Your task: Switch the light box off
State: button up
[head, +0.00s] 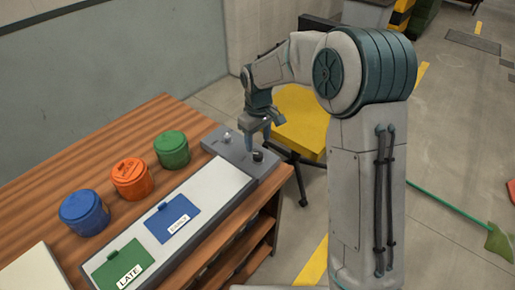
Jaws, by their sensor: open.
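The light box (216,178) is a long white panel on the wooden table. At its far right end is a grey control block (238,150). The block carries a small light-coloured part (227,137) on its left and a dark round knob (257,156) on its right. I cannot tell from this view whether the panel is lit. My gripper (258,143) is open and points down over the block, close to the dark knob. I cannot tell whether its fingers touch the knob or the block.
A blue card (181,214) and a green card (112,268) marked LATE lie on the white panel. Blue (84,212), orange (131,178) and green (172,149) lidded canisters stand left of it. A yellow chair (300,118) stands behind my gripper, beyond the table's end.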

aim_at(259, 154)
notch_tip(259, 154, up, 8)
jog(key=shift+r, duration=0.2)
dwell(0.4)
jog(key=s+d+r+m+t+p, duration=0.15)
jog(key=s+d+r+m, duration=0.4)
jog(key=s+d, duration=0.6)
jog(key=s+d+f+m, duration=0.1)
jog(key=s+d, duration=0.1)
jog(key=s, duration=0.5)
jog(key=s+d+m+t, duration=0.1)
jog(key=s+d+m, duration=0.1)
jog(key=s, duration=0.5)
jog(key=shift+d+f, duration=0.35)
jog(key=shift+m, duration=0.25)
